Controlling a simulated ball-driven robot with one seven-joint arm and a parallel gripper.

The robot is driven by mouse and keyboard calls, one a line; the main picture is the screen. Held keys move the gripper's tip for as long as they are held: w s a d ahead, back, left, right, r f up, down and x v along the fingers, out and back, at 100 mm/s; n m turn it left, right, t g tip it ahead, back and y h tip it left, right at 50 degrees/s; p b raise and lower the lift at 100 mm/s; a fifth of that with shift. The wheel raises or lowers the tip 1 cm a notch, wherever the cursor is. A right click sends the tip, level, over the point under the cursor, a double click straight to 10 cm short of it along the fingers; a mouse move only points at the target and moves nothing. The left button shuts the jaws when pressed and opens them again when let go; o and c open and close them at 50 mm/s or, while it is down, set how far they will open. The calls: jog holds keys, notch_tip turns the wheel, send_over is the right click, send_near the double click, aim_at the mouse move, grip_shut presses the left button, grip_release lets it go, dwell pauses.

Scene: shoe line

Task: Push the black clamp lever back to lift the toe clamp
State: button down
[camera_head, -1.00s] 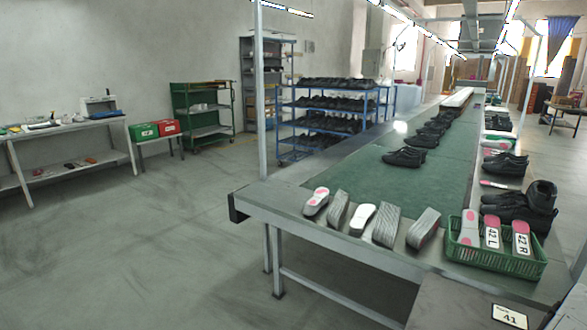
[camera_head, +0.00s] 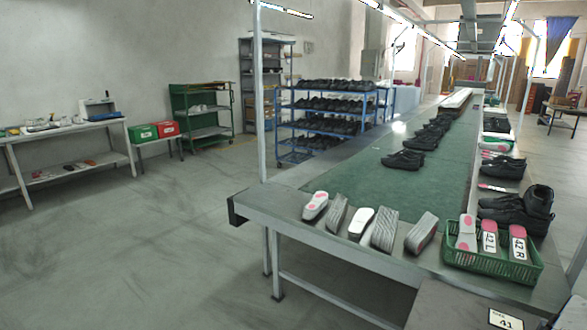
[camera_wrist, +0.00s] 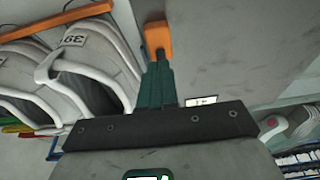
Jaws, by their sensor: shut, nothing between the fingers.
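My gripper (camera_wrist: 157,38) shows in the wrist view, its dark green fingers with orange tips together and nothing between them. The fingers point up the picture over a plain grey surface (camera_wrist: 225,45). I cannot make out the black clamp lever or the toe clamp in either view. My gripper is not in the head view, so its distance from the lever cannot be told.
Grey shoes (camera_wrist: 90,75) with a 39 label are left of my fingers in the wrist view. The head view shows a green-topped line (camera_head: 345,180) with shoes, soles and a green crate (camera_head: 488,263).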

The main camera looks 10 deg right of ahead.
notch_tip(320, 180, up, 8)
jog(key=p, duration=0.7)
dwell(0.3)
jog(key=s+a+f+n, duration=0.2)
jog(key=s+a+n, duration=0.1)
jog(key=a, duration=0.8)
jog(key=s+a+f+n+y, duration=0.1)
jog(key=s+a+f+n, duration=0.2)
jog(key=a, duration=0.9)
jog(key=s+a+f+n+y, duration=0.1)
jog(key=s+a, duration=0.5)
jog(key=a, duration=0.6)
jog(key=shift+a+f+n+g, duration=0.25)
jog(key=shift+f+n+g, duration=0.15)
jog(key=shift+f+n, duration=0.5)
jog(key=c, duration=1.8)
grip_release()
jog(key=shift+s+r, duration=0.1)
jog(key=shift+r, duration=0.05)
